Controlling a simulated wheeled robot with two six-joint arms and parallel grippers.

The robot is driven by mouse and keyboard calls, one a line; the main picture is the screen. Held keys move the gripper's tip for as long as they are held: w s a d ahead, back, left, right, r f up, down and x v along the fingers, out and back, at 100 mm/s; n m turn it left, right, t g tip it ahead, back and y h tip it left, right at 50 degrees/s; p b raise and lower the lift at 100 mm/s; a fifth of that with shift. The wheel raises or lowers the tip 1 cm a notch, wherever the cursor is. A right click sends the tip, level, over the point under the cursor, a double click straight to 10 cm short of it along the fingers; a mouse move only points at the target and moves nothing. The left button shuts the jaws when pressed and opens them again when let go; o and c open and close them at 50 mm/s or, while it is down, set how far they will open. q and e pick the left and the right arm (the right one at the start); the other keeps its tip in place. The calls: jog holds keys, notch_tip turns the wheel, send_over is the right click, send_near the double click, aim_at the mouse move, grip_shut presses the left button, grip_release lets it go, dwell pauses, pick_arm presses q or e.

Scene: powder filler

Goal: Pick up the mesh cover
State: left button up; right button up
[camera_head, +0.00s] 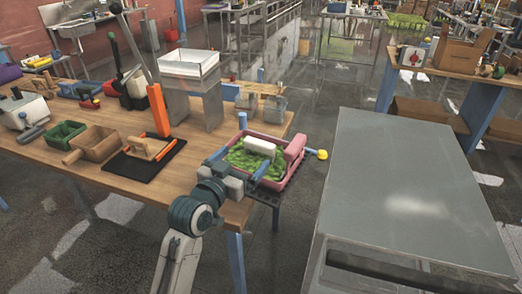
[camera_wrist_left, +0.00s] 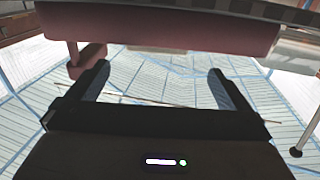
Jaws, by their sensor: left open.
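I cannot pick out the mesh cover with certainty. A pink tray (camera_head: 296,150) holds green material (camera_head: 240,160) and a white block (camera_head: 259,146) near the table's right corner. A dark, grid-like piece (camera_head: 296,172) shows under the tray's right edge. My right gripper is not in view.
The wooden table (camera_head: 110,180) carries a metal stand with a white tray (camera_head: 188,66), an orange post (camera_head: 158,110), a black mat (camera_head: 172,158) and a green bin (camera_head: 64,134). A large grey metal cabinet (camera_head: 400,170) stands at right. Floor separates it from the table.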

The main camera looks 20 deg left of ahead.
aim_at(257, 147)
pick_arm(q)
jog(key=shift+w+d, duration=0.2)
jog(key=shift+w, duration=0.7)
jog(key=w+p, duration=0.1)
jog(key=w, duration=0.1)
jog(key=w+d+p, duration=0.1)
jog(key=w, duration=0.1)
jog(key=shift+d+f, duration=0.1)
jog(key=shift+w+d+f+p, duration=0.1)
jog(key=shift+w+p, duration=0.1)
jog(key=shift+w, duration=0.15)
jog(key=shift+w+f+p, duration=0.1)
jog(key=shift+w+p, duration=0.05)
jog(key=shift+w, duration=0.15)
jog(key=c, duration=0.9)
